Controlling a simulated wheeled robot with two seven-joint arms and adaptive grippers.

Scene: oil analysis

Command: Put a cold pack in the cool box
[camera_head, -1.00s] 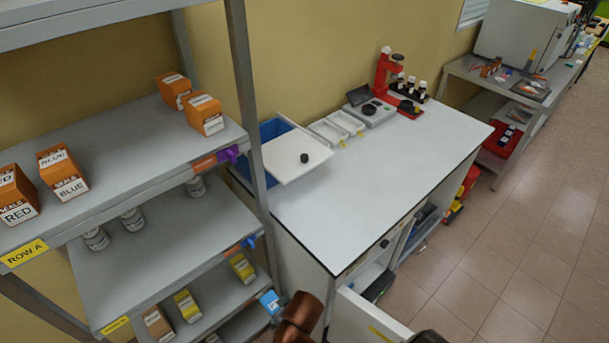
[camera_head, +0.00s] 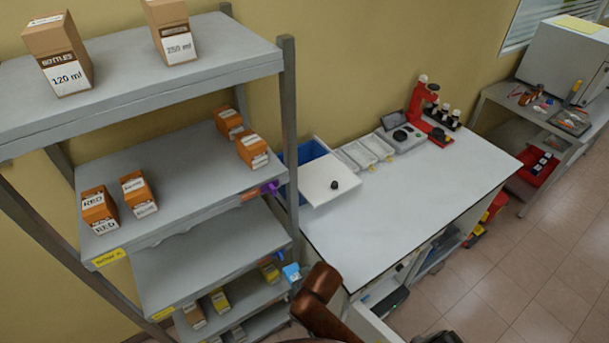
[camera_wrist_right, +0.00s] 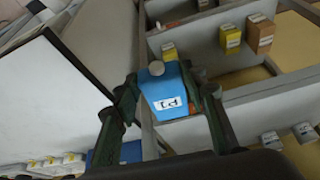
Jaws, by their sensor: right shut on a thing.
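A blue cold pack (camera_head: 292,272) with a white label is in front of the shelf's right post. It also shows in the right wrist view (camera_wrist_right: 163,90), between the fingers of my right gripper (camera_wrist_right: 166,88), which is shut on it. In the head view my right arm hides most of this gripper. The blue cool box (camera_head: 311,153) stands at the back left of the white table, left of the trays. Its white lid (camera_head: 330,184) with a black knob sits askew, leaving part of the blue inside showing. My left gripper is not in view.
The shelf (camera_head: 190,238) with several boxes stands close left of the table (camera_head: 400,205). An open drawer (camera_head: 368,326) juts out at the table's front. White trays (camera_head: 365,153), a device and a red stand (camera_head: 421,98) line the back. The table's middle is clear.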

